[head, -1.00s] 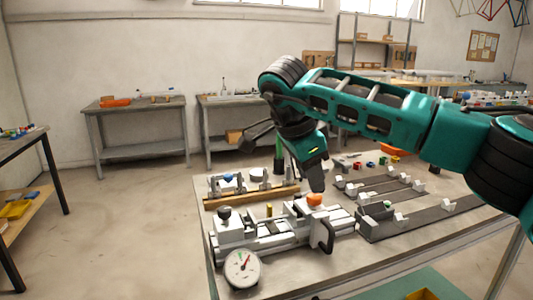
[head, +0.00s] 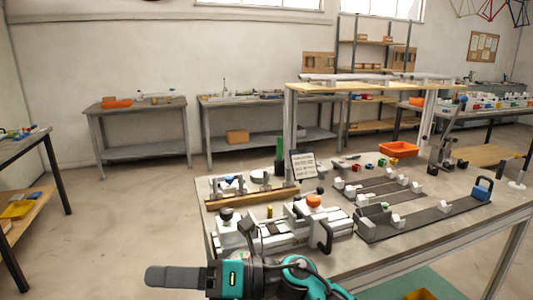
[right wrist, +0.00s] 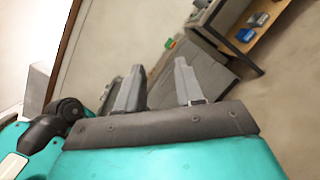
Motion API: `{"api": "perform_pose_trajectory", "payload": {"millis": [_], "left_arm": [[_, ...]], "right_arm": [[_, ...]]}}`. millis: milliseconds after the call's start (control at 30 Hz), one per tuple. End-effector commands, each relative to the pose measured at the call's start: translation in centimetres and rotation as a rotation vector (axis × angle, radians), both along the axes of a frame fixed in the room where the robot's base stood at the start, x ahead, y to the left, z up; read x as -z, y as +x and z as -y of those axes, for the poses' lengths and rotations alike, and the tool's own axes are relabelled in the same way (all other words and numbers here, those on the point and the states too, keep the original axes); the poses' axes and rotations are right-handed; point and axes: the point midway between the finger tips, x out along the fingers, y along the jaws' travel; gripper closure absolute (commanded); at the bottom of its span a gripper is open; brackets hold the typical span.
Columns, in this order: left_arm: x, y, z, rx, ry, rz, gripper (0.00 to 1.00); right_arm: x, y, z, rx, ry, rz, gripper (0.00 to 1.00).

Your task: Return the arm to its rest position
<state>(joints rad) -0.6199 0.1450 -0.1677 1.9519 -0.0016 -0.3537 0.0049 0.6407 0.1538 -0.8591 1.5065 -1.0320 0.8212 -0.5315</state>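My right arm, teal and black, comes in low at the bottom of the head view. Its right gripper (head: 160,276) points left, beyond the table's front left corner and over the floor. In the right wrist view the two grey fingers (right wrist: 160,82) stand apart with nothing between them, so the gripper is open and empty. My left gripper is in neither view.
The grey worktable (head: 385,254) carries a white clamp jig (head: 285,232) with an orange knob, just behind my right arm. Dark rails (head: 425,217) and an orange bin (head: 398,149) sit farther right and back. Open floor (head: 110,225) lies to the left.

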Motion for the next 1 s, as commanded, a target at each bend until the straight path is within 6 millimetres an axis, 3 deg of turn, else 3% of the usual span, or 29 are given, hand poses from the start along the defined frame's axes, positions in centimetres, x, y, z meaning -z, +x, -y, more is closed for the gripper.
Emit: {"api": "perform_pose_trajectory", "payload": {"millis": [133, 233, 367, 467, 567, 700, 800, 1000], "left_arm": [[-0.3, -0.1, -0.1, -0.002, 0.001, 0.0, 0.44], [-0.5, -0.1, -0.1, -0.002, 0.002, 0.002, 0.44], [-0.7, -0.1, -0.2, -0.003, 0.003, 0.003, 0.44], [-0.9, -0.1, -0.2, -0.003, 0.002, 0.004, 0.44], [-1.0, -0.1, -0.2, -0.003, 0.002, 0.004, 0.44], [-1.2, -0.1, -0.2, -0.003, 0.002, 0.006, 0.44], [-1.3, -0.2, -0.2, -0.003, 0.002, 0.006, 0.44], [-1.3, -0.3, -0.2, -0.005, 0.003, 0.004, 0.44]], "right_arm": [[0.2, 2.1, 3.2, 0.191, 0.231, -0.411, 0.63], [1.8, 3.7, 6.5, 0.321, 0.372, -0.689, 0.63], [5.9, 5.1, 11.7, 0.494, 0.542, -1.05, 0.63], [10.3, 4.9, 16.0, 0.63, 0.665, -1.324, 0.63], [15.3, 3.3, 20.4, 0.767, 0.785, -1.587, 0.63], [22.0, -1.1, 25.9, 0.955, 0.942, -1.928, 0.63], [25.6, -4.7, 28.9, 1.067, 1.033, -2.116, 0.63], [28.9, -9.4, 31.7, 1.19, 1.134, -2.31, 0.63]]}}
